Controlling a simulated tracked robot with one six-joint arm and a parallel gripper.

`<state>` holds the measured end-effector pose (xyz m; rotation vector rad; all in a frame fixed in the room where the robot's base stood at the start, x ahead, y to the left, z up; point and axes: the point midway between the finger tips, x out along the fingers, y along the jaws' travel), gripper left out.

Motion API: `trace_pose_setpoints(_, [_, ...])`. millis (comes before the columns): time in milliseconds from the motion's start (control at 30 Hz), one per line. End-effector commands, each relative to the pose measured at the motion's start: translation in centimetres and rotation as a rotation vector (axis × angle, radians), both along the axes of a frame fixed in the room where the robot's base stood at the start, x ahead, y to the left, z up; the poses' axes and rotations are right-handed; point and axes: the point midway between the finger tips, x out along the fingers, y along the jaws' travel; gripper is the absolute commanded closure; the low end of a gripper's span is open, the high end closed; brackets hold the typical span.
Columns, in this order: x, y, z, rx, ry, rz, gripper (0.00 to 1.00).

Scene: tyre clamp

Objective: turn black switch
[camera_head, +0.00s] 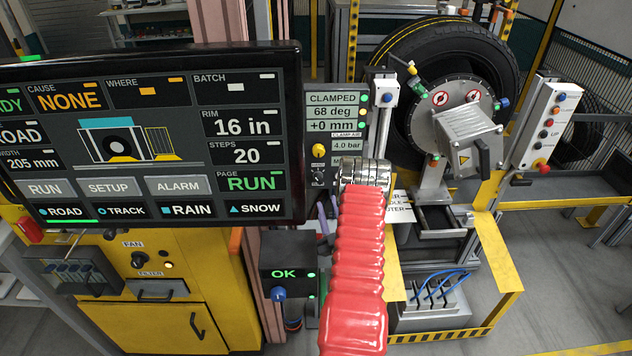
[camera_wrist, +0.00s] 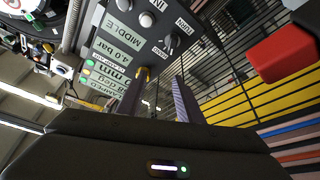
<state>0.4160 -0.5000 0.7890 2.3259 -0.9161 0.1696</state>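A small black switch (camera_head: 318,177) sits on the grey clamp panel (camera_head: 335,88), below a yellow knob (camera_head: 319,150). In the wrist view, which shows the panel upside down, a black knob (camera_wrist: 172,41) sticks out beside printed labels. My gripper (camera_wrist: 161,76) is open and empty, its two fingers apart and pointing at the panel. The black knob is beyond the fingertips, with a visible gap. A bit of yellow (camera_wrist: 143,74) shows at the left fingertip, probably the yellow knob.
A large monitor (camera_head: 150,140) fills the left. A tyre (camera_head: 440,50) stands clamped behind, with a button box (camera_head: 548,125) to its right. A yellow cabinet (camera_head: 170,310) carries another dark knob (camera_head: 139,259) marked FAN. A red block (camera_wrist: 285,48) is at right in the wrist view.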

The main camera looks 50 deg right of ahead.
Motion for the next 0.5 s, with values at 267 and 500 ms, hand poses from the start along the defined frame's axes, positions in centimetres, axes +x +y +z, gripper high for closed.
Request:
trace_pose_setpoints(267, [0.9, -0.3, 0.0, -0.001, 0.001, 0.006, 0.67])
trace_pose_setpoints(500, [3.3, -2.0, 0.0, -0.001, 0.000, 0.008, 0.67])
